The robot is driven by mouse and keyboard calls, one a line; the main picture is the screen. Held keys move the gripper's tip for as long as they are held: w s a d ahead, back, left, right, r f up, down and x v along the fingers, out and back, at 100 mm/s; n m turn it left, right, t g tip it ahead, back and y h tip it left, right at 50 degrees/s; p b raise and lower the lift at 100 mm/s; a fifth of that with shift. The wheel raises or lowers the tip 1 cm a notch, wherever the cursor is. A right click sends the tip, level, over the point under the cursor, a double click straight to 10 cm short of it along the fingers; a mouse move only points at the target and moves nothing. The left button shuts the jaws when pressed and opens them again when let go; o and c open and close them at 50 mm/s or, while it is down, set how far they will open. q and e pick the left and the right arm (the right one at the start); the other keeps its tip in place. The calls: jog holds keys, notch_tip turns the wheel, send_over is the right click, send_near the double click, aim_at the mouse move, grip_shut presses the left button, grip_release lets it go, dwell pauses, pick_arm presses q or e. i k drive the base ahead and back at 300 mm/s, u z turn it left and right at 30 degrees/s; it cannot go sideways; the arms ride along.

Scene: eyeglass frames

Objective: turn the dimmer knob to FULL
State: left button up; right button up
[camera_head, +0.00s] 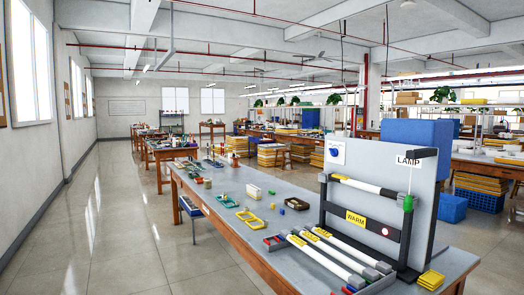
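The dimmer knob appears to be the small blue knob (334,152) on a white plate (341,159) at the upper left of an upright grey panel (425,190). The markings on the plate are too small to read, so I cannot tell the knob's setting. A sign reading LAMP (408,161) is at the panel's upper right. A white tube with dark ends (365,186) spans a black frame (326,205) in front of the panel, with a green piece (408,203) at its right end. Neither of my grippers shows.
The panel stands at the right of a long grey workbench (240,196). A tray (275,243) of loose tubes (330,250), a yellow WARM label (356,218), a red round mark (385,230) and yellow pieces (431,280) are nearby. Clear floor (110,240) lies left.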

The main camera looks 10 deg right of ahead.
aim_at(334, 152)
jog(key=u, duration=0.65)
jog(key=i, duration=1.1)
jog(key=z, duration=0.4)
jog(key=i, duration=1.05)
jog(key=z, duration=0.8)
